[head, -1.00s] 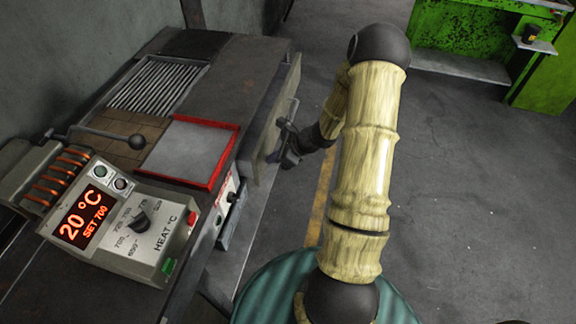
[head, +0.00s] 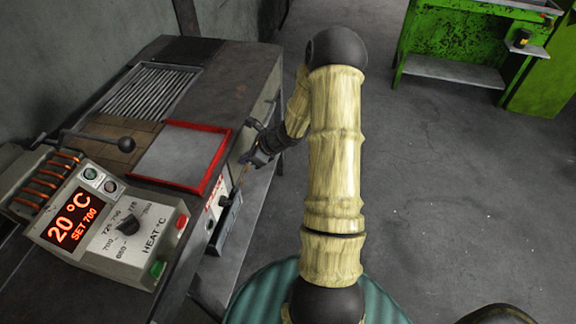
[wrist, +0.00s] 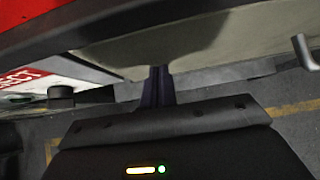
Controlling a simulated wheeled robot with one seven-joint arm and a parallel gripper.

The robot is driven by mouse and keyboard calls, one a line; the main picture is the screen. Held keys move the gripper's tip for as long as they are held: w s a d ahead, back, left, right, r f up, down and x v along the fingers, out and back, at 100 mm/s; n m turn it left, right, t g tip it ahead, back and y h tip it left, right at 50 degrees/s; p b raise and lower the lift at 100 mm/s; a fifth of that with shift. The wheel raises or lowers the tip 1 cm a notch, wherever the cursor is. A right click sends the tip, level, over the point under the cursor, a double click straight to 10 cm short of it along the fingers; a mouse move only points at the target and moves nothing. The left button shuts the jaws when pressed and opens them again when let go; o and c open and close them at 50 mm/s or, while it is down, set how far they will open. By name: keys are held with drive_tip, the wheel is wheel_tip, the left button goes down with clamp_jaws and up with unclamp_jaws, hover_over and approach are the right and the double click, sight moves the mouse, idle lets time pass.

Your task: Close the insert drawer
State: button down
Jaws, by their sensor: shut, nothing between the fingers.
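The insert drawer is in the side of the dark bench, its front seen edge-on past the red-framed plate in the head view. Its bar handle (head: 271,106) shows just above my gripper. In the wrist view the pale drawer front (wrist: 200,50) spans the top, with the handle end (wrist: 305,52) at right. The drawer looks flush or nearly flush with the bench; I cannot tell if a small gap is left. My gripper (head: 254,143) is shut and empty, its fingertips (wrist: 160,72) at the drawer front, seemingly touching it.
The bench (head: 236,85) carries a grille (head: 150,92), a red-framed plate (head: 180,155) and a heat control box (head: 115,230) reading 20 °C. A dark box (head: 226,218) juts from its side below. Floor to the right is clear, with a green machine (head: 470,45) beyond.

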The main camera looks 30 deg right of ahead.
drive_tip(key=shift+w+a+r, duration=0.25)
drive_tip(key=shift+a, duration=0.05)
drive_tip(key=s+d+r+p, duration=0.1)
drive_tip(key=s+d+r, duration=0.5)
drive_tip(key=s+d, duration=0.2)
drive_tip(key=shift+s+r, duration=0.3)
drive_tip(key=shift+s, duration=0.05)
